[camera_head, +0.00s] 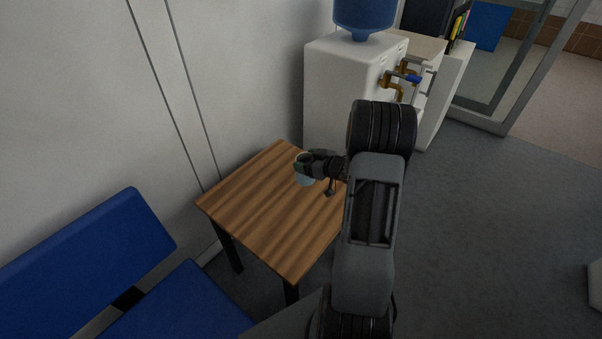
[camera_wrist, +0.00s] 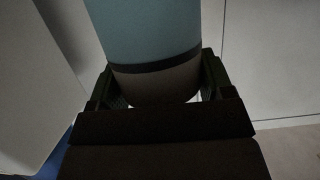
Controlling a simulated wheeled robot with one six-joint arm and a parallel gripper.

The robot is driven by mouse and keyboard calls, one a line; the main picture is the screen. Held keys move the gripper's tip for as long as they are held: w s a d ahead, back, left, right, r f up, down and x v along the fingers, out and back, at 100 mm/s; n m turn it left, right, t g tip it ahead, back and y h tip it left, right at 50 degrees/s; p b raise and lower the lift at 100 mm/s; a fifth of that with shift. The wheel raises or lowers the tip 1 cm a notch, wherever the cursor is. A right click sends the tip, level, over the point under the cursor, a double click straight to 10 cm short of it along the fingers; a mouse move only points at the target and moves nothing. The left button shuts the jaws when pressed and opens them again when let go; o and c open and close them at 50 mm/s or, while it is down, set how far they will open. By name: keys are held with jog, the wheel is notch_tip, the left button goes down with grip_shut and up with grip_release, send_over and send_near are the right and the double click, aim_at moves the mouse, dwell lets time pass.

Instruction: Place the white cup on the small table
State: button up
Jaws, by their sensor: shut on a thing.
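The cup (camera_head: 306,177) looks pale blue rather than white in the head view, and it overlaps the far part of the small wooden table (camera_head: 262,213). In the wrist view the cup (camera_wrist: 150,35) is light blue with a dark band and a greyish end. My gripper (camera_head: 309,163) is shut on the cup, with a finger on each side of it in the wrist view (camera_wrist: 160,85). Whether the cup touches the tabletop or is held above it I cannot tell. The gripper hides part of the cup.
A white water dispenser (camera_head: 335,80) with a blue bottle (camera_head: 364,14) and taps stands behind the table. Blue seats (camera_head: 95,255) are at the lower left, near the table. The left and near parts of the tabletop are bare. Open grey floor (camera_head: 480,220) lies to the right.

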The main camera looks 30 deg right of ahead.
jog(key=shift+w+a+f, duration=0.2)
jog(key=shift+w+f, duration=0.25)
jog(key=shift+f, duration=0.15)
jog(key=shift+w+a+f, duration=0.15)
jog(key=shift+w+f, duration=0.3)
jog(key=shift+f, duration=0.15)
jog(key=shift+w+f+b, duration=0.2)
jog(key=shift+f+b, duration=0.35)
jog(key=shift+f, duration=1.15)
